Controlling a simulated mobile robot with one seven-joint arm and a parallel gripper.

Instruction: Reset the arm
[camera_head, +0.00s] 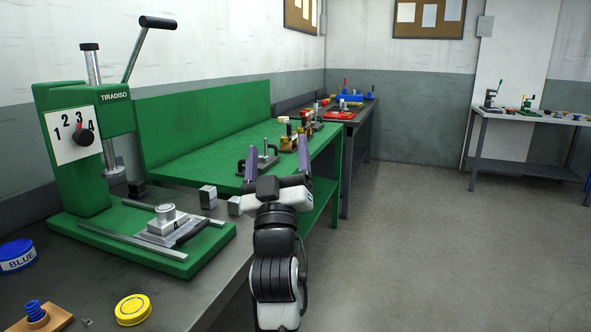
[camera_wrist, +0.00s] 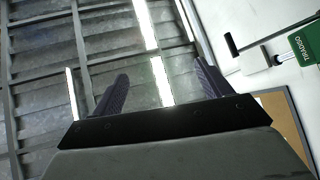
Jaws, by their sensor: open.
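My gripper (camera_head: 276,160) is raised in front of the bench in the head view, its two purple-grey fingers spread wide and pointing up. Nothing is between the fingers. In the wrist view my gripper (camera_wrist: 158,88) also shows open and empty, against the ceiling with its bright lamps. My arm rises from the bottom middle of the head view. It hides part of the green bench's near edge.
A green press (camera_head: 72,150) marked TIRADISO stands left, with a metal die (camera_head: 166,220) on its base. A yellow lid (camera_head: 132,309), a blue tin (camera_head: 16,256) and metal blocks (camera_head: 208,197) lie on the grey bench. The floor (camera_head: 420,240) at right is clear.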

